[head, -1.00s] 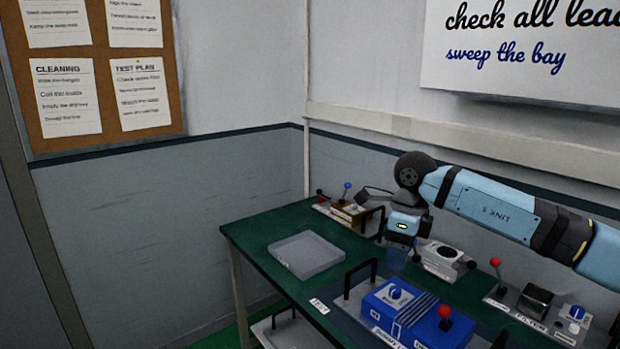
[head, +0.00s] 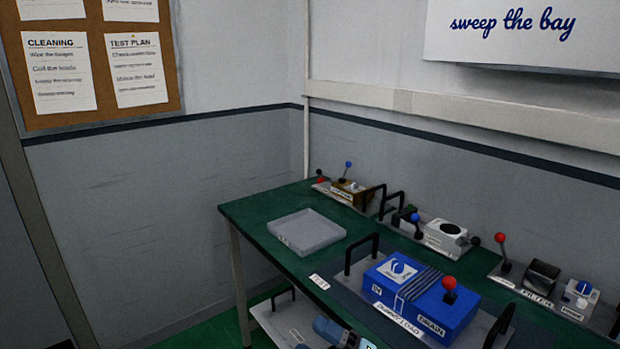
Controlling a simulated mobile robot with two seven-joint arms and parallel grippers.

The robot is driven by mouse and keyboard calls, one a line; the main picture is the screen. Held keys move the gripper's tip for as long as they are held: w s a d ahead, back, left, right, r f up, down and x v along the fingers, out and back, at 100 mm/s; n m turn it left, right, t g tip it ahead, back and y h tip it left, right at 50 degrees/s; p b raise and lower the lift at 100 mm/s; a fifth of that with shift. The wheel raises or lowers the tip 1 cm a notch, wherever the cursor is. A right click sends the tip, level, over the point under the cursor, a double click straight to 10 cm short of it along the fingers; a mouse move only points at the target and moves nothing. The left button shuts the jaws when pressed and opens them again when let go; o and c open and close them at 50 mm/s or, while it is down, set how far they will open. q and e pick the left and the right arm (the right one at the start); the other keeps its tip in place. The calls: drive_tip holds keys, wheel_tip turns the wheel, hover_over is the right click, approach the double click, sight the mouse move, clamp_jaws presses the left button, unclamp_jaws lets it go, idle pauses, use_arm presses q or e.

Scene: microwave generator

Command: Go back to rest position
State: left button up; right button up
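Neither of my grippers shows in the head view.
A grey shallow tray (head: 306,232) sits on the bench's left end. A blue dummy load unit (head: 425,300) with a red knob stands in front. Lever modules (head: 350,190), a white unit (head: 446,236) and a filter module (head: 541,279) line the back. A wall rises behind.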

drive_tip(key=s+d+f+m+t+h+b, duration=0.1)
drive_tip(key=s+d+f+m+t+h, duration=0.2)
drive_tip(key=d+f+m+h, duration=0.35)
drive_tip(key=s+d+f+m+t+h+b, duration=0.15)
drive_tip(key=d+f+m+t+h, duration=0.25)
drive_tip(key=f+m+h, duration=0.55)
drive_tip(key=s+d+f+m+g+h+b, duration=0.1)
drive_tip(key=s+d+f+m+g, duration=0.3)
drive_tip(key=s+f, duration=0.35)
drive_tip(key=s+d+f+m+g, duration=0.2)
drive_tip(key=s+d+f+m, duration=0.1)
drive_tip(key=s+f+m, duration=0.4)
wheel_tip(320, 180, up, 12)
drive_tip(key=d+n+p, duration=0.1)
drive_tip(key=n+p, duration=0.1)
drive_tip(key=p, duration=1.3)
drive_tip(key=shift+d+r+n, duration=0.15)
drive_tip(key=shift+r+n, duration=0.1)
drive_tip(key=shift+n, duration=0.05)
